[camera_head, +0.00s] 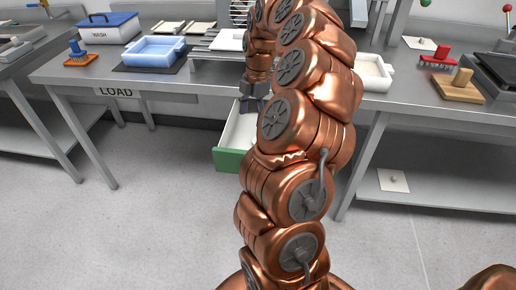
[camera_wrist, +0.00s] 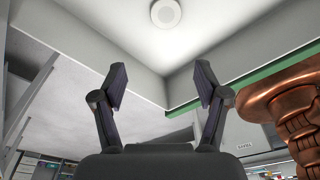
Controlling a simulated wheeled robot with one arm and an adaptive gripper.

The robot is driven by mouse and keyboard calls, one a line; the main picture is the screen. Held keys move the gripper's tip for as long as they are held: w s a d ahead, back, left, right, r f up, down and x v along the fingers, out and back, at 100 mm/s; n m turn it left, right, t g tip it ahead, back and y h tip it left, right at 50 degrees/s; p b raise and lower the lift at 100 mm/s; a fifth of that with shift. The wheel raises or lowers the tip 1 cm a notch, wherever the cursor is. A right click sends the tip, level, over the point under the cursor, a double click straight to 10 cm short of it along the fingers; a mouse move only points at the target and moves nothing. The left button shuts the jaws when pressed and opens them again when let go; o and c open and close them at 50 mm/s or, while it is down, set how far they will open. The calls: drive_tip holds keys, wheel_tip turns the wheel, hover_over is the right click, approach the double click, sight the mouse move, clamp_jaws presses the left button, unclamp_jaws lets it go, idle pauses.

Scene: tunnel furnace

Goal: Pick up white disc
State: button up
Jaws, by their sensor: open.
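A round white disc (camera_wrist: 166,13) with a raised inner ring lies on the white floor of an open drawer, at the top edge of the wrist view. The drawer has white walls and a green front (camera_head: 230,162), in the middle of the head view below the table. My gripper (camera_wrist: 160,83) is open and empty, its two dark fingers spread apart. The disc shows beyond the fingertips, apart from them. In the head view my gripper (camera_head: 251,106) is over the drawer, partly behind my copper arm. I cannot make out the disc clearly there.
A metal table with a LOAD label (camera_head: 116,92) stands above the drawer. A white tray (camera_head: 372,73) and wooden block (camera_head: 460,85) are at right. Drawer walls surround the disc.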

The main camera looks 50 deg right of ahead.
drive_tip(key=d+f, duration=0.2)
drive_tip(key=shift+s+d, duration=0.35)
drive_tip(key=shift+d, duration=0.05)
drive_tip(key=shift+s+d+f+n, duration=0.1)
drive_tip(key=shift+d+f+n, duration=0.05)
drive_tip(key=shift+f+n, duration=0.15)
drive_tip(key=shift+s+a+f, duration=0.1)
drive_tip(key=shift+a+f, duration=0.15)
drive_tip(key=shift+f, duration=0.9)
drive_tip(key=shift+s+a+f, duration=0.1)
drive_tip(key=shift+a+f, duration=0.1)
drive_tip(key=shift+f, duration=1)
drive_tip(key=shift+a+f, duration=0.25)
drive_tip(key=shift+f, duration=0.9)
drive_tip(key=c, duration=1.2)
